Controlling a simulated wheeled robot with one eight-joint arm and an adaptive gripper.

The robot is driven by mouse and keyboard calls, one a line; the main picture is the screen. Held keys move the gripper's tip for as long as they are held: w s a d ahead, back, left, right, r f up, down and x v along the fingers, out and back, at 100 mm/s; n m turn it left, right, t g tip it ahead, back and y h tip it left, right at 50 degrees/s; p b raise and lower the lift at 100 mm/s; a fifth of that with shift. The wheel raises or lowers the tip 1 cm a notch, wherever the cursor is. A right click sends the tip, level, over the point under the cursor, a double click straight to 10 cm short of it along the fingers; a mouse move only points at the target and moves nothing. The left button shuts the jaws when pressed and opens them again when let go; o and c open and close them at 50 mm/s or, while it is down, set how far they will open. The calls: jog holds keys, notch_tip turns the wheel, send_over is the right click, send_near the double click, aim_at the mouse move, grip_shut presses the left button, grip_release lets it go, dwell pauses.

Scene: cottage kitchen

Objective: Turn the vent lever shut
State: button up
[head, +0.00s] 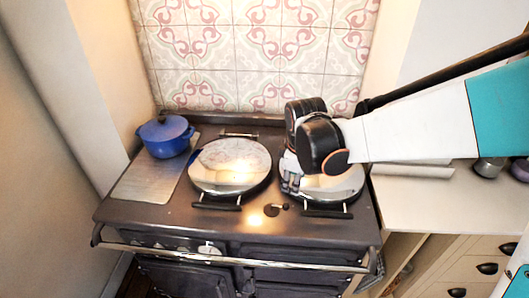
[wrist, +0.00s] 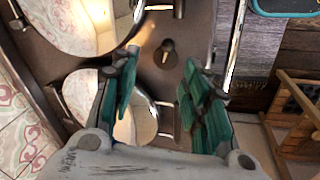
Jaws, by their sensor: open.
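The vent lever (head: 272,210) is a small dark piece with a round base and a short arm, on the dark stove top between the two round lids, near the front. In the wrist view the lever (wrist: 168,48) shows beyond and between my fingers, near a bright reflection. My gripper (head: 289,186) hangs over the right lid, behind and slightly right of the lever in the head view. In the wrist view its green-padded fingers (wrist: 160,66) are apart with nothing between them. The gripper looks clear of the lever; its exact height is hard to tell.
Two shiny lids, left (head: 230,166) and right (head: 340,184), have handles at their front edges. A blue pot (head: 165,136) stands at the back left. A towel rail (head: 230,257) runs along the stove's front. A pale counter (head: 430,205) lies to the right.

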aim_at(286, 204)
jog(key=shift+n+h, duration=0.3)
jog(key=shift+n, duration=0.5)
jog(key=b+x, duration=0.3)
jog(key=x, duration=0.1)
jog(key=a+b+x, duration=0.1)
jog(key=b+x, duration=0.2)
jog(key=x, duration=0.2)
jog(key=s+a+b+x, duration=0.1)
jog(key=b+x, duration=0.2)
jog(key=x, duration=0.2)
jog(key=shift+f+b, duration=0.4)
jog(key=shift+f, duration=0.05)
grip_shut()
